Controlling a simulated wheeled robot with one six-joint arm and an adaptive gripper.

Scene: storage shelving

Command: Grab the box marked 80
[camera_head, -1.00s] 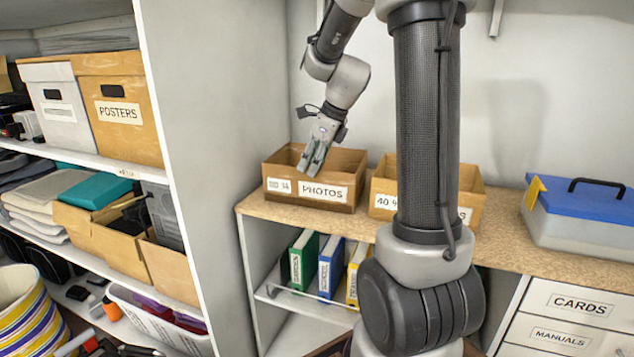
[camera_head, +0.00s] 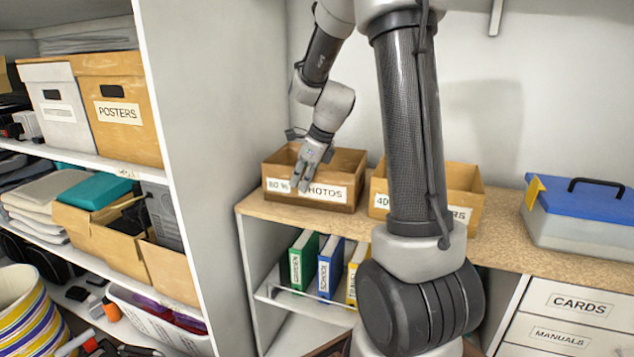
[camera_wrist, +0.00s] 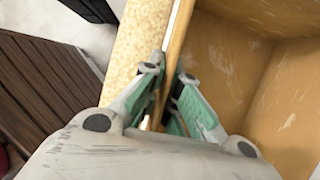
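The box marked 80 (camera_head: 338,194) is an open-topped tan box on the worktop against the left wall. Its front label reads "80 %" and "PHOTOS". My gripper (camera_head: 299,187) is at its front wall, left of centre, and covers part of the label. In the wrist view, my gripper's fingertips (camera_wrist: 167,86) are on either side of the thin wall of the box (camera_wrist: 222,60). The gap between them is narrow and the wall appears to fill it. The inside of the box that shows looks empty.
A second tan box (camera_head: 458,204) marked 40 stands to the right, partly hidden by my arm. A blue-lidded case (camera_head: 585,232) is further right. Binders (camera_head: 330,270) stand on a shelf below. A grey side panel (camera_head: 215,120) rises at left.

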